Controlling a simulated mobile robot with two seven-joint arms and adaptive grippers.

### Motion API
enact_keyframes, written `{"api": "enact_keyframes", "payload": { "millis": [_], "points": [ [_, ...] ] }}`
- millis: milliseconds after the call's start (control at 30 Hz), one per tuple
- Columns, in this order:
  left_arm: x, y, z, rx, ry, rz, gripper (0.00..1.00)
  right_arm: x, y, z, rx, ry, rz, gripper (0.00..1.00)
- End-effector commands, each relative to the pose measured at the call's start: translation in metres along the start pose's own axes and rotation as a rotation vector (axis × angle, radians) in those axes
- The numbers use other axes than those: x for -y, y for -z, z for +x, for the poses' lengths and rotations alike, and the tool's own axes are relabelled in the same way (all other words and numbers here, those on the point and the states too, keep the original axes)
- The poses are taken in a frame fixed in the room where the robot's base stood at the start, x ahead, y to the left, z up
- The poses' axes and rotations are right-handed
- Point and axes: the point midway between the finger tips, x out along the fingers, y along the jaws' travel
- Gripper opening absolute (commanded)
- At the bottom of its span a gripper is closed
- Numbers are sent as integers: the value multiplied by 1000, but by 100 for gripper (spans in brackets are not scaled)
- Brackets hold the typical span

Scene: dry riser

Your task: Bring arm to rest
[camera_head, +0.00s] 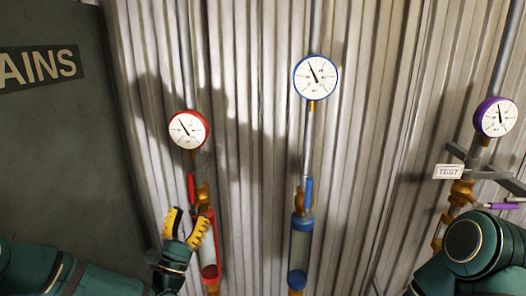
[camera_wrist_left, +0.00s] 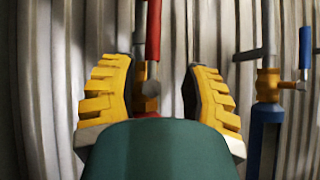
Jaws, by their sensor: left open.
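My left gripper (camera_head: 187,221) has yellow ridged fingers and is open. In the head view it is just below and left of the red valve handle (camera_head: 191,187), in front of the red riser pipe (camera_head: 208,255). In the left wrist view the gripper (camera_wrist_left: 160,80) has its fingers spread to either side, and the red handle (camera_wrist_left: 153,30) hangs upright between them in the picture. I see nothing held. I cannot tell whether a finger touches the handle or pipe. My right arm (camera_head: 478,250) shows at lower right, but its gripper is not visible.
A red gauge (camera_head: 187,129), a blue gauge (camera_head: 315,77) and a purple gauge (camera_head: 496,117) are on the corrugated wall. The blue handle (camera_head: 308,192) is upright; the purple handle (camera_head: 504,206) is horizontal, near a TEST tag (camera_head: 448,171). A dark panel (camera_head: 60,150) stands left.

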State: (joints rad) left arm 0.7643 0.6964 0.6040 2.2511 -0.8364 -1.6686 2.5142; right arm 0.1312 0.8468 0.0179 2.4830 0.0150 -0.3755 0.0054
Motion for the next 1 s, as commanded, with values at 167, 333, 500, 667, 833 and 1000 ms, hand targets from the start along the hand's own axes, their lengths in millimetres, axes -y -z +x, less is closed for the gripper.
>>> {"api": "enact_keyframes", "payload": {
  "millis": [167, 333, 500, 667, 833, 1000],
  "points": [
    [35, 53, -20, -226, 104, 266, 47, -2, -2, 4, 3, 0, -1, 0],
    [76, 110, -61, -460, 334, 590, 47, -3, -3, 9, 6, 0, -2, 0],
    [115, 156, -120, -615, 671, 888, 47, -5, -5, 13, 9, 0, -3, 0],
    [146, 184, -186, -659, 1062, 1113, 47, -6, -6, 16, 11, 0, -3, 0],
    [171, 194, -261, -579, 1520, 1268, 47, -7, -8, 21, 14, 0, -4, 0],
    [186, 188, -329, -383, 1934, 1313, 47, -9, -9, 24, 16, 0, -5, 0]
  ]
}}
